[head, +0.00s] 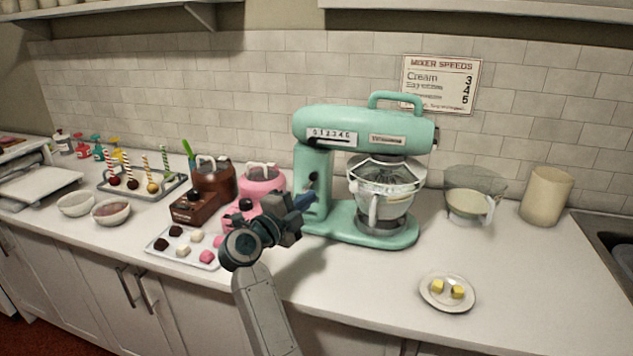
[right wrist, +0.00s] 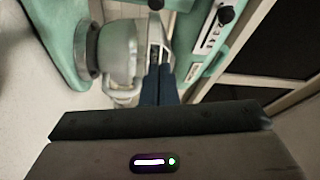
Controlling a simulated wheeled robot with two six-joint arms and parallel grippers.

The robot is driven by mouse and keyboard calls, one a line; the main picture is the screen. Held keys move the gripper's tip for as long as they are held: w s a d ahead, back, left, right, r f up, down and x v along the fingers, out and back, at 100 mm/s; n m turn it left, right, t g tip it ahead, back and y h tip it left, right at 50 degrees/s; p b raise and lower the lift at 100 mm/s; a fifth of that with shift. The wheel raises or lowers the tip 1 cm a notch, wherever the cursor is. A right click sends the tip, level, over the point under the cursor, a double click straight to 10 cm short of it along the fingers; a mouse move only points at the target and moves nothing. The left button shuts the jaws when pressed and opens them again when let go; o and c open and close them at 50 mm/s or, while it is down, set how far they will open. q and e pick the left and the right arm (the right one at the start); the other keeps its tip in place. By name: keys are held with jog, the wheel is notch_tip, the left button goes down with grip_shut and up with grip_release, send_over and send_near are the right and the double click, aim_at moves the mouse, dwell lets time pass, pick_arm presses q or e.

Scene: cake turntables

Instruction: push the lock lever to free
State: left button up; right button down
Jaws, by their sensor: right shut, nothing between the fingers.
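The mint-green stand mixer (head: 365,125) stands on the counter near the back wall. A lever with a dark knob (head: 313,177) shows on the side of its column; I take it for the lock lever. My right gripper (head: 302,204) is in front of the mixer's column, just below this lever in the picture; I cannot tell whether they touch. In the right wrist view its fingers (right wrist: 160,82) are shut and empty, with the mixer's bowl (right wrist: 118,45) beside them. A dark knob (right wrist: 155,4) shows at the top edge there. My left gripper is not in view.
A tray of small sweets (head: 186,247), a brown pot (head: 213,181) and a pink pot (head: 262,184) stand left of the mixer. A plate with yellow cubes (head: 447,305) lies at the front right. A glass bowl (head: 474,190) stands right of the mixer. The counter's front middle is clear.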

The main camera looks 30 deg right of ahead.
aim_at(310, 184)
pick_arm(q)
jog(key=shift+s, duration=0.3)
